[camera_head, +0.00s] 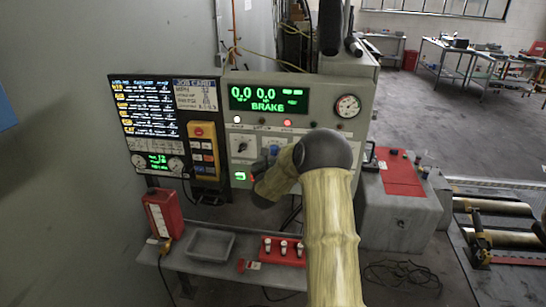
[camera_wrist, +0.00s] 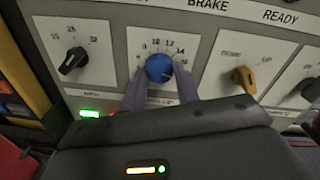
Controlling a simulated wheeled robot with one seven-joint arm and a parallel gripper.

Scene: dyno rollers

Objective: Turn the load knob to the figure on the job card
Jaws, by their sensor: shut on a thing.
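The load knob (camera_wrist: 159,68) is a round blue knob on a pale plate, with a scale of figures such as 10, 12, 14 and 16 around its top. A pale mark shows at its lower right; I cannot tell which figure it meets. My gripper (camera_wrist: 161,82) has one finger on each side of the knob and is shut on it. In the head view my gripper (camera_head: 262,174) is at the console front, partly hidden by my arm. The job card (camera_head: 195,96) is on the console left of the green display; its figures are too small to read surely.
A black knob (camera_wrist: 73,61) is left of the blue one, and a yellow knob (camera_wrist: 243,79) is to its right. The console's green display (camera_head: 268,99) reads 0.0, 0.0 and BRAKE. A shelf (camera_head: 215,262) below holds a grey tray and a red rack.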

